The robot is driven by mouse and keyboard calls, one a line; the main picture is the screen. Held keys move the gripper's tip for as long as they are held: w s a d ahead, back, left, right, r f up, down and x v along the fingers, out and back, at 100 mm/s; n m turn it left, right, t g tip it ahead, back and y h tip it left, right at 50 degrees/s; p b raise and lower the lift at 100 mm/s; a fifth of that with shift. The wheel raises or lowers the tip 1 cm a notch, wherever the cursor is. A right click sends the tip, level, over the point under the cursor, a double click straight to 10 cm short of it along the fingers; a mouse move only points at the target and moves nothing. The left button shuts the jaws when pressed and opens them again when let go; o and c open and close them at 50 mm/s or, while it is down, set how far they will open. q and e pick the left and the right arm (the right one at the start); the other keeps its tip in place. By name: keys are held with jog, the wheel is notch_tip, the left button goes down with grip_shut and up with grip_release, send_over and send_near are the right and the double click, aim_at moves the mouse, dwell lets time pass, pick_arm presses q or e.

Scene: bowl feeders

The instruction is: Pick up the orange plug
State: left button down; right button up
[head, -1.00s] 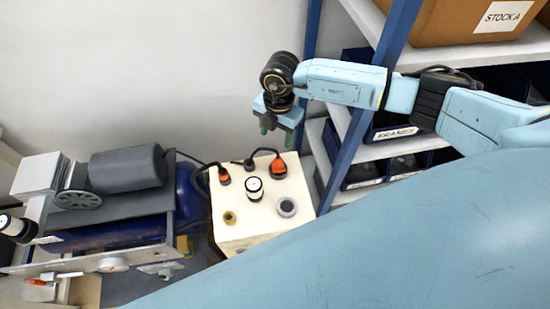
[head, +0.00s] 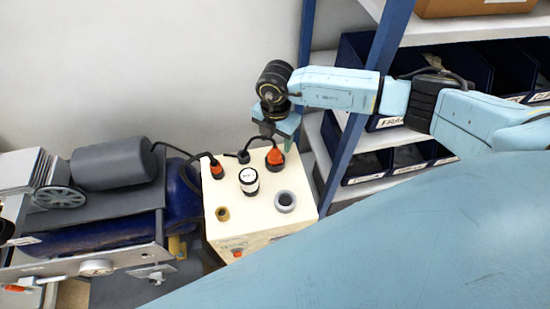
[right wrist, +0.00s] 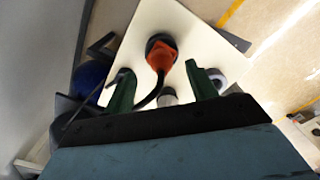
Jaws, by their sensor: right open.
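The orange plug (head: 275,157) sits upright at the back right of the cream box top (head: 232,197), with a black cable running from it to the left. It also shows in the right wrist view (right wrist: 160,55), between and beyond the green fingertips. My right gripper (head: 277,138) is open and empty, just above and behind the plug in the head view. In the right wrist view its two fingers (right wrist: 160,82) stand apart on either side of the plug's cable. I see no contact with the plug. My left gripper is not in view.
The box also carries a smaller orange-and-black plug (head: 216,170), a black-and-white knob (head: 249,180), a grey ring (head: 286,201) and a brass ring (head: 223,214). A compressor with a grey motor (head: 112,164) stands left. A blue shelf post (head: 358,110) and bins stand right.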

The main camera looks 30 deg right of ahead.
aim_at(275, 147)
jog(key=f+b, duration=0.3)
jog(key=f, duration=0.1)
jog(key=shift+s+a+f+b, duration=0.15)
jog(key=shift+a+f+b, duration=0.05)
jog(key=shift+f+b, duration=0.2)
jog(key=shift+r, duration=0.1)
